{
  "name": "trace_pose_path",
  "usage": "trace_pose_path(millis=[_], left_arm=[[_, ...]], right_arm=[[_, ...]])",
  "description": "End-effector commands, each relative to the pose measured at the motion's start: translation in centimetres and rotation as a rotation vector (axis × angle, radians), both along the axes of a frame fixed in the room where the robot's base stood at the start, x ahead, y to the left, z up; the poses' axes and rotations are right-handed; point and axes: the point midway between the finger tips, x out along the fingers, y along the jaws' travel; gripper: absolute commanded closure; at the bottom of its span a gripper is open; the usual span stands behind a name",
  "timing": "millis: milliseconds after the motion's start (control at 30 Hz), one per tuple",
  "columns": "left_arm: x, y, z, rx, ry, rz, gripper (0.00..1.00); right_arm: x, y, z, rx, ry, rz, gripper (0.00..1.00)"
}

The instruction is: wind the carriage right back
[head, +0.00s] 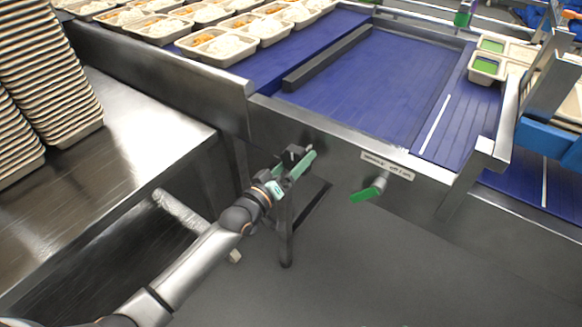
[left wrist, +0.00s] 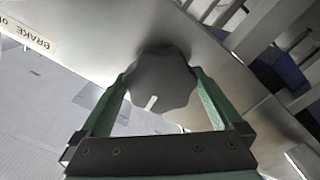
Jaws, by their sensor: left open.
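A dark lobed hand knob (left wrist: 160,82) sits on the steel side panel. It lies between the two green fingers of my left gripper (head: 297,163) in the left wrist view, with a pale mark on its face. The fingers are open on either side of it; a gap or contact is hard to tell. In the head view the knob is mostly hidden by the gripper. A dark bar (head: 325,60) lies across the blue belt (head: 385,85); I cannot tell whether it is the carriage. My right gripper is not in view.
A green lever (head: 368,190) sits right of my gripper, under a label (head: 388,165) reading partly "BRAKE". Filled trays (head: 225,45) stand on the belt at upper left. Stacked trays (head: 45,80) stand on the steel table (head: 120,150). A steel frame (head: 530,90) rises at right.

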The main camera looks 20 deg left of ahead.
Motion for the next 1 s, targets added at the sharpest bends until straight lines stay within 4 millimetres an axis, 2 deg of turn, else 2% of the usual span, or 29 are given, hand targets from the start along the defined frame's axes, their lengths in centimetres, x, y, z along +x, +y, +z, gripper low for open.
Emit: trace_pose_path(millis=[33,400,467,567,733,1000], left_arm=[[0.0,-0.1,0.1,0.000,-0.003,-0.002,0.03],[-0.1,-0.1,0.1,0.002,-0.003,-0.003,0.45],[-0.2,-0.1,0.0,0.002,-0.003,-0.003,0.50],[-0.2,-0.1,0.2,0.054,-0.022,-0.003,0.50],[-0.2,-0.1,0.1,0.248,-0.091,-0.003,0.50],[-0.2,-0.1,0.1,0.278,-0.104,-0.003,0.50]], right_arm=[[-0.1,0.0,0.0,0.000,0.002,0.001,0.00],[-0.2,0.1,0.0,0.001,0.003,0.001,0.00],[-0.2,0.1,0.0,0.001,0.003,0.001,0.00],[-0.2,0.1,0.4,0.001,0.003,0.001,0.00],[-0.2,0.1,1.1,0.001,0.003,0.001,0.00],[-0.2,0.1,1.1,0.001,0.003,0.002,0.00]])
